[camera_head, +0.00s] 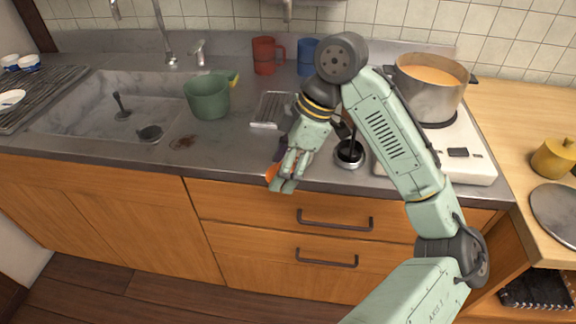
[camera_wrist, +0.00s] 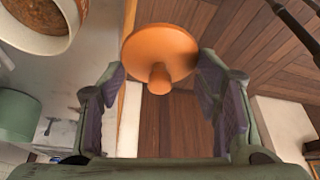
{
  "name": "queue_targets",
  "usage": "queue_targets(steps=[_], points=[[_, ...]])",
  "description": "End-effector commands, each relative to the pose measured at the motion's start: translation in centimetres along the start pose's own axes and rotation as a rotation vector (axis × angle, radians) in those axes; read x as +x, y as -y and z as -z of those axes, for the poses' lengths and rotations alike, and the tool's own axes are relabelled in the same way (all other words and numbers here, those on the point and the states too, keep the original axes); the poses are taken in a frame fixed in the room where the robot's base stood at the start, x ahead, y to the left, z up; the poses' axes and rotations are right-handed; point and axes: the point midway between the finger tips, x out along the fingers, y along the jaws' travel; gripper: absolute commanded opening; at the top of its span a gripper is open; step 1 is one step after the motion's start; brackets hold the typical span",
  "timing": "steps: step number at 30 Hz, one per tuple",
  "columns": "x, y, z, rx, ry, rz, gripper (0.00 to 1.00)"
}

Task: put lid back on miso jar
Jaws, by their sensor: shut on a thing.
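An orange round lid (camera_wrist: 155,45) with a short knob shows between the fingers of my gripper (camera_wrist: 160,82) in the wrist view. My gripper (camera_head: 287,172) is shut on it, just past the counter's front edge in the head view. There only a small orange part of the lid (camera_head: 272,173) shows, at the left of the fingers. A pale-walled open vessel (camera_wrist: 38,28) with brown, grainy contents stands at the upper left of the wrist view. It looks like the miso jar. I cannot make it out clearly in the head view, where my arm blocks part of the counter.
A pot (camera_head: 428,100) of orange soup stands on the white stove (camera_head: 470,165) at the right. A green pot (camera_head: 207,97), a red mug (camera_head: 265,57) and a blue mug (camera_head: 307,58) stand farther back. A dark round holder (camera_head: 350,155) is near the counter's front edge.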

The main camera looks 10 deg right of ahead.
Motion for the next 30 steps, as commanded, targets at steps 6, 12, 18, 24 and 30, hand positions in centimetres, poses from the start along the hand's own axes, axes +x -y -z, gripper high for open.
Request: queue_targets(steps=[6,12,18,24,30], points=[[-0.6,-1.1,0.1,0.116,0.003,-0.05,0.43],[-2.7,-4.0,-0.1,0.489,0.007,-0.208,0.43],[-5.5,-7.3,-0.5,0.918,0.007,-0.388,0.43],[-8.0,-9.8,-0.8,1.246,0.002,-0.52,0.43],[-9.0,-10.8,-0.9,1.393,-0.001,-0.575,0.43]])
